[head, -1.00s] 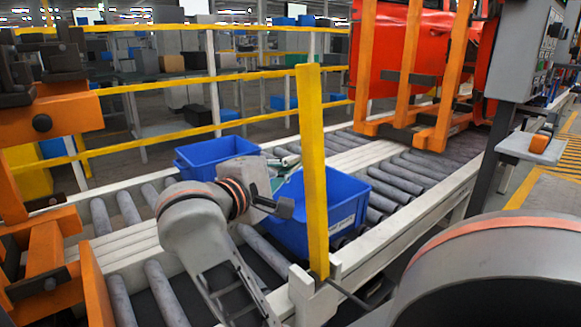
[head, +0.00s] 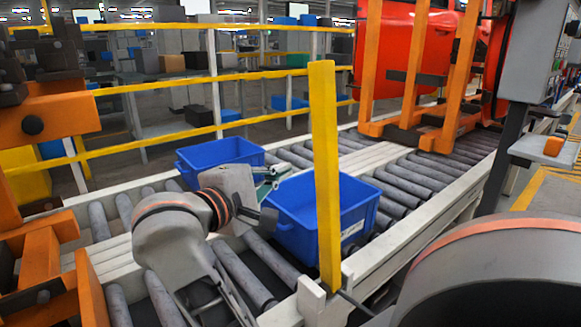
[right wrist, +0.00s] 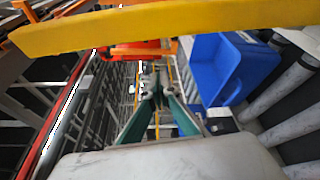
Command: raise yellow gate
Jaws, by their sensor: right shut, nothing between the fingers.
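The yellow gate (head: 325,170) is a long flat bar standing nearly upright in the head view. Its foot sits at a white bracket on the near side rail of the conveyor. In the right wrist view the yellow bar (right wrist: 150,28) crosses the top of the picture. My left gripper is not in view.
A blue bin (head: 360,205) stands on the rollers behind the gate, and another blue bin (head: 212,155) is farther left. Orange frames stand at the left and at the back right, by a red body (head: 395,50). A grey control box (head: 533,50) stands at the right.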

